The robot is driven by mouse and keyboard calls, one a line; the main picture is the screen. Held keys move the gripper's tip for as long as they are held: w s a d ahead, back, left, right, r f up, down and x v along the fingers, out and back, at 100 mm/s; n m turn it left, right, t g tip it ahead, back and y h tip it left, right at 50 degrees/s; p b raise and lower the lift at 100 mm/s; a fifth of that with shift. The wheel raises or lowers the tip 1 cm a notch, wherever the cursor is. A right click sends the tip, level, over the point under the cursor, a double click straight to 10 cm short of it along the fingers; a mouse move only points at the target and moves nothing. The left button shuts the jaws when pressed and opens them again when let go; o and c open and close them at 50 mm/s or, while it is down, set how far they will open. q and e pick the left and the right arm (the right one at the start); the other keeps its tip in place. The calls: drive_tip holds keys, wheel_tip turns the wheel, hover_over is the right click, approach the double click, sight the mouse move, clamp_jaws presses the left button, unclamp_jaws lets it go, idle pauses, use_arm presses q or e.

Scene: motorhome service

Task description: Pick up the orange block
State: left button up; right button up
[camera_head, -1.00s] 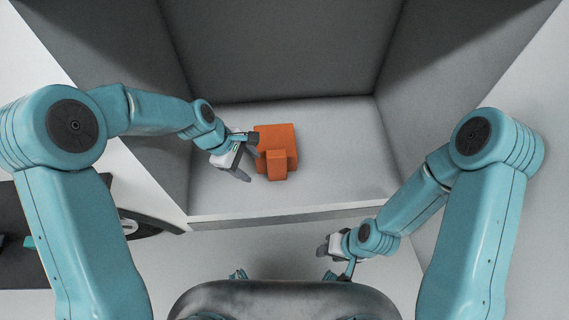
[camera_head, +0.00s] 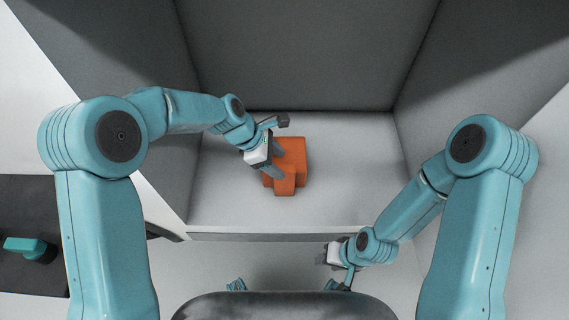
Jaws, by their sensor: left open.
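The orange block (camera_head: 293,157) sits on the light floor of a grey compartment, near its middle. It has a wide back part and a narrower front part. My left gripper (camera_head: 276,158) is at the block's left side, with its open fingers overlapping the block in the picture. I cannot tell whether a finger touches it. My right gripper (camera_head: 325,256) is low in front of the compartment, apart from the block. Its fingers are small and dark, so I cannot tell whether they are open.
The compartment has tall grey walls at the left, back and right, and a raised front edge (camera_head: 290,236). Its floor (camera_head: 350,180) is clear to the right of the block. A dark surface with a teal object (camera_head: 25,245) is at the far left.

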sight(283, 168)
use_arm(q)
drive_tip(key=x, duration=0.4)
drive_tip(key=shift+f, duration=0.25)
drive_tip(key=shift+r, duration=0.1)
clamp_jaws()
